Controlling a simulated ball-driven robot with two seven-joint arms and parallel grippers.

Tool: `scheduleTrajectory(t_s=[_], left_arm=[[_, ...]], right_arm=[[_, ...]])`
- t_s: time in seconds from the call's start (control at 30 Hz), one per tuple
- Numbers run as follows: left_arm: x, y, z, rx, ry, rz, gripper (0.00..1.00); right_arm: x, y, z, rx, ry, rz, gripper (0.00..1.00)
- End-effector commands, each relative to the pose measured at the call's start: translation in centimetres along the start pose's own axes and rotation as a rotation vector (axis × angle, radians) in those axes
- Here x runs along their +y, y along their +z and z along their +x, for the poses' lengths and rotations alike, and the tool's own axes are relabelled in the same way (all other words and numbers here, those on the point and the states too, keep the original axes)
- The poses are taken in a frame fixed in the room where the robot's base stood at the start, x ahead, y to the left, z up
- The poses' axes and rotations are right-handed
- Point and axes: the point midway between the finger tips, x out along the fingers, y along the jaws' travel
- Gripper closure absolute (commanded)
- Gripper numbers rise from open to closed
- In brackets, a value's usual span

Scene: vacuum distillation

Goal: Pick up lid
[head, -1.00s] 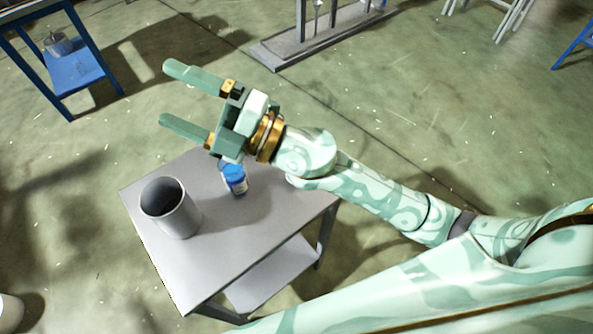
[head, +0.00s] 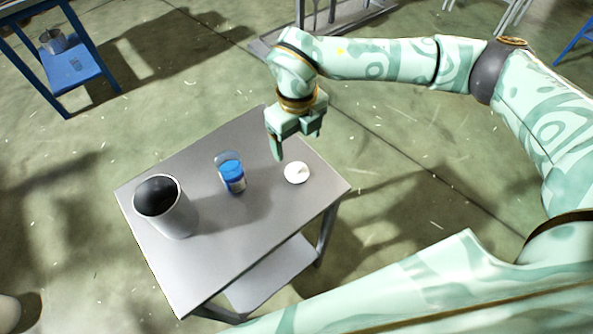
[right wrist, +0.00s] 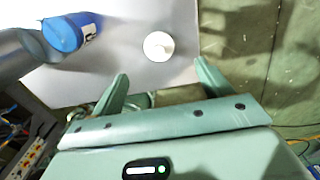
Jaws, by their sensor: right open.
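The lid (head: 297,173) is a small white disc with a small knob. It lies on the grey table near the table's right corner in the head view. It also shows in the right wrist view (right wrist: 158,46), ahead of the fingers and between their lines. My right gripper (head: 292,150) points down above the table, just up and left of the lid in the head view. Its two fingers (right wrist: 160,85) are apart with nothing between them, and they do not touch the lid. My left gripper is not in view.
A blue-framed table (head: 85,70) stands at the far left. The table around the lid is clear.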

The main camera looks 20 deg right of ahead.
Motion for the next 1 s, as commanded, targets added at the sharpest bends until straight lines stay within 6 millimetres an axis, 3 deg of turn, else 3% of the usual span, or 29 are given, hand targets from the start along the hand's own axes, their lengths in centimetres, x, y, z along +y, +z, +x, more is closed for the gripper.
scheduleTrajectory(t_s=[0.03,0.1,0.43,0.7,0.93,1.0], left_arm=[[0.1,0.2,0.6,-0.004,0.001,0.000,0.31],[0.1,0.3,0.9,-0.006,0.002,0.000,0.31],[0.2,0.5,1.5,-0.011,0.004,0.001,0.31],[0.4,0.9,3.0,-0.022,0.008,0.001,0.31],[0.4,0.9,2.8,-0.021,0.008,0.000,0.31],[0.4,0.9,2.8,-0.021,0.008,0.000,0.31]], right_arm=[[0.1,-0.1,1.6,0.005,0.003,0.000,0.22],[0.1,-0.1,3.0,0.004,0.003,0.000,0.22],[0.1,-0.1,5.8,0.000,0.003,-0.002,0.22],[0.2,-0.3,10.0,0.002,0.005,-0.001,0.22],[0.2,-0.2,10.0,-0.002,0.003,-0.002,0.22],[0.2,-0.2,9.9,-0.002,0.003,-0.002,0.41]])
